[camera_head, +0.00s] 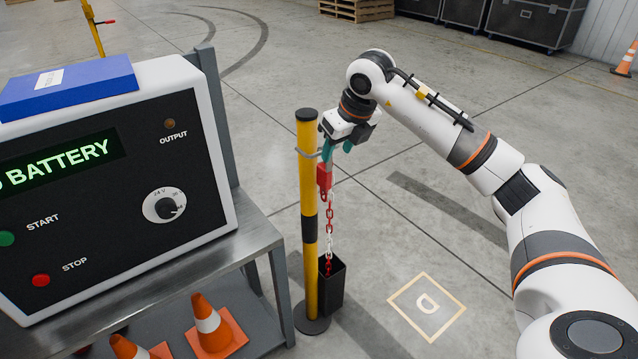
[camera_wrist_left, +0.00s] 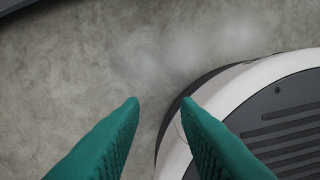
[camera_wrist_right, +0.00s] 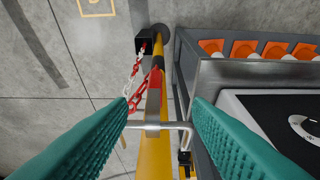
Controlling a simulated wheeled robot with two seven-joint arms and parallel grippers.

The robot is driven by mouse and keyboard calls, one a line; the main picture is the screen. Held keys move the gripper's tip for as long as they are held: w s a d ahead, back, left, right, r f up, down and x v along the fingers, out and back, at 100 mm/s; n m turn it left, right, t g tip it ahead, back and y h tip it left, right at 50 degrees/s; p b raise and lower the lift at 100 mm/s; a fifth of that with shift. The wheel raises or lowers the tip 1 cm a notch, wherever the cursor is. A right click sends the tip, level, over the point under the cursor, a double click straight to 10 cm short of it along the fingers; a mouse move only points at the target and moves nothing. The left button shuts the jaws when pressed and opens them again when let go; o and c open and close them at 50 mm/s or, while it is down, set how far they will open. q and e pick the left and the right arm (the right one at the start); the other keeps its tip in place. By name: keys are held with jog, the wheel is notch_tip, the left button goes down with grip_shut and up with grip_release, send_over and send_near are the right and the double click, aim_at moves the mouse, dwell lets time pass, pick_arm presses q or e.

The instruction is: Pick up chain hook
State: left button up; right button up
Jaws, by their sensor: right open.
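The chain hook (camera_head: 324,177) is a red piece with a metal part, hanging at the upper part of a yellow post (camera_head: 308,180). A red and white chain (camera_head: 330,225) runs down from it to a black open box (camera_head: 333,285) at the post. My right gripper (camera_head: 338,150) is at the hook's height beside the post. In the right wrist view, its teal fingers (camera_wrist_right: 160,102) are apart, with the hook (camera_wrist_right: 154,88) and a grey wire bracket (camera_wrist_right: 165,125) showing between them. My left gripper (camera_wrist_left: 160,100) is open and empty over floor and a white and black rounded body.
A battery console (camera_head: 110,190) with a blue box (camera_head: 70,85) on top stands on a metal table (camera_head: 180,270) left of the post. Orange cones (camera_head: 212,325) sit on its lower shelf. Floor right of the post is clear, with a marked D square (camera_head: 427,305).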

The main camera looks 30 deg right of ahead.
aim_at(330, 167)
jog(key=x, duration=0.7)
jog(key=shift+w+d, duration=0.25)
jog(key=shift+d, duration=0.1)
jog(key=shift+w+f, duration=0.1)
jog(key=shift+f, duration=0.25)
pick_arm(q)
jog(key=shift+w+d+r, duration=0.1)
jog(key=shift+w+r, duration=0.45)
jog(key=shift+r, duration=0.15)
pick_arm(e)
grip_shut()
